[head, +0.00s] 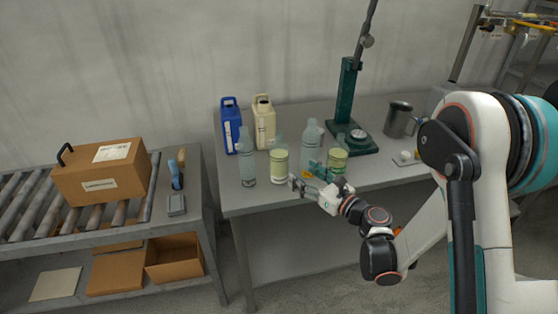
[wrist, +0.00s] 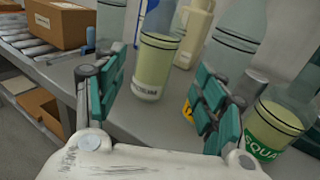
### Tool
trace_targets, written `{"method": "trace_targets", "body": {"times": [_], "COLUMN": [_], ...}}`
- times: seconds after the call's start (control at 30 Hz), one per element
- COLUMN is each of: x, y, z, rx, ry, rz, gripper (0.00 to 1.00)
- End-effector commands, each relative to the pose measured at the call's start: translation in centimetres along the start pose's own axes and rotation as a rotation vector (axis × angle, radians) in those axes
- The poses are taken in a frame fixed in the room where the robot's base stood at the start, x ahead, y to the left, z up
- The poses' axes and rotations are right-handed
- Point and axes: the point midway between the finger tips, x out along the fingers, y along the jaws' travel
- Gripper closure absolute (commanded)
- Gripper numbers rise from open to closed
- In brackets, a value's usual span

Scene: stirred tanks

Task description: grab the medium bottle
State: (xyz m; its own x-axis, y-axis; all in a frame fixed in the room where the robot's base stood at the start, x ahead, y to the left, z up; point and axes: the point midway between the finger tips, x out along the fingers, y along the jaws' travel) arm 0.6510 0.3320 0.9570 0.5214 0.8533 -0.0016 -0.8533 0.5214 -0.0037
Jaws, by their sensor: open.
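Several capped, clear bottles stand upright along the table's front; I cannot tell for sure which is the medium one. A bottle with pale yellow-green liquid (head: 279,160) stands second from left; in the wrist view (wrist: 154,65) it is ahead, between my fingers. A clear bottle (head: 247,165) is left of it. A tall clear bottle (head: 308,148) is right of it, partly behind my right finger in the wrist view. A yellow-green bottle with a green label (head: 338,160) is rightmost. My gripper (head: 304,178) is open and empty, near the table edge; it also shows in the wrist view (wrist: 160,95).
A blue jug (head: 230,125) and a cream jug (head: 264,122) stand behind the bottles. A green stand (head: 347,100) and a metal mug (head: 398,120) are further right. A roller conveyor with a cardboard box (head: 103,172) is at left. The neighbouring bottles leave little side room.

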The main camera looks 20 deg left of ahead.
Motion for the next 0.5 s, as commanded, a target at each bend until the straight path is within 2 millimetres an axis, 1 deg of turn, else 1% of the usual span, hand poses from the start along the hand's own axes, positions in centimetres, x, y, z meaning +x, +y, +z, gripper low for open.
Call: {"method": "trace_targets", "body": {"times": [0.03, 0.07, 0.2, 0.3, 0.4, 0.5], "x": [0.8, 1.2, 4.0, 5.4, 6.3, 6.8], "y": [0.1, 0.1, 0.1, 0.1, 0.1, 0.0], "z": [0.6, 0.5, 0.3, 0.0, 0.0, 0.0], "rx": [0.001, 0.001, 0.002, 0.003, 0.003, 0.003], "ry": [0.000, 0.000, -0.001, -0.001, -0.001, -0.001], "rz": [0.002, 0.003, 0.003, 0.000, 0.001, -0.001], "gripper": [0.36, 0.36, 0.36, 0.36, 0.36, 0.36]}}
